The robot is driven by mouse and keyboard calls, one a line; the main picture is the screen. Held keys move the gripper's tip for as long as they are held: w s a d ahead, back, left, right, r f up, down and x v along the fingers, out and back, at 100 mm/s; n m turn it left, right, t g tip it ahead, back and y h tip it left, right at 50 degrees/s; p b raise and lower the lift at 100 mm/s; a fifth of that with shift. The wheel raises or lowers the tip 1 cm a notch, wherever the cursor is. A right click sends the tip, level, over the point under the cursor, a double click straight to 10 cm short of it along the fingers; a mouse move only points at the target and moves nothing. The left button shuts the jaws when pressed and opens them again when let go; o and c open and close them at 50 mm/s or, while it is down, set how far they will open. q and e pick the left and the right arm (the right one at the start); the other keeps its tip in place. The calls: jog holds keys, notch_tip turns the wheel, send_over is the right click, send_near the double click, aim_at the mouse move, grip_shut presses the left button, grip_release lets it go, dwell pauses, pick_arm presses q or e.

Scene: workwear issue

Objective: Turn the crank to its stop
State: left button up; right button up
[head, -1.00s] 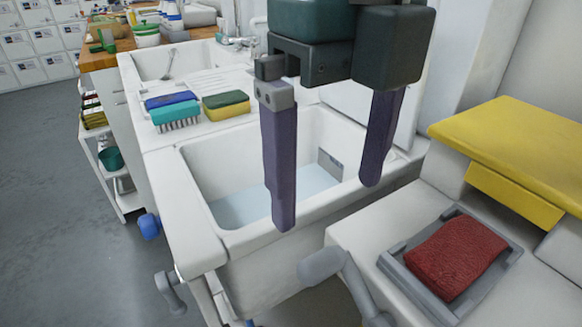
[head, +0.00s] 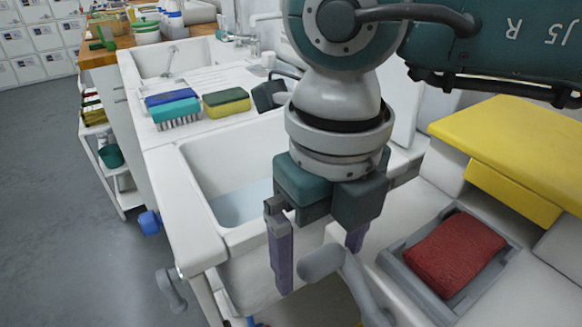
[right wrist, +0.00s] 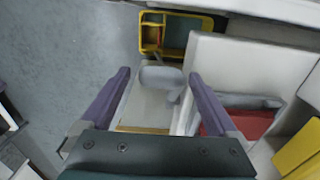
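A grey crank (head: 322,262) with a thick rounded handle and a bent arm stands in the foreground, at the front of the sink unit. My right gripper (head: 319,268) points down at it, with its purple fingers open, one on each side of the handle. In the right wrist view the handle (right wrist: 160,77) shows between the open fingers (right wrist: 158,73), with space on both sides. I cannot tell whether a finger touches it. A second, smaller grey crank (head: 171,290) hangs at the lower left of the sink. My left gripper is not in view.
A white sink basin (head: 205,165) with water lies behind the gripper. A blue knob (head: 149,224) sticks out at its left. A red pad (head: 455,255) lies in a grey tray at right, below a yellow board (head: 510,140). Brushes (head: 175,107) and a sponge (head: 226,102) sit on the ledge.

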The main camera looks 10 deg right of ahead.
jog(key=shift+r, duration=0.15)
grip_shut()
dwell(0.4)
jog(key=shift+a, duration=0.1)
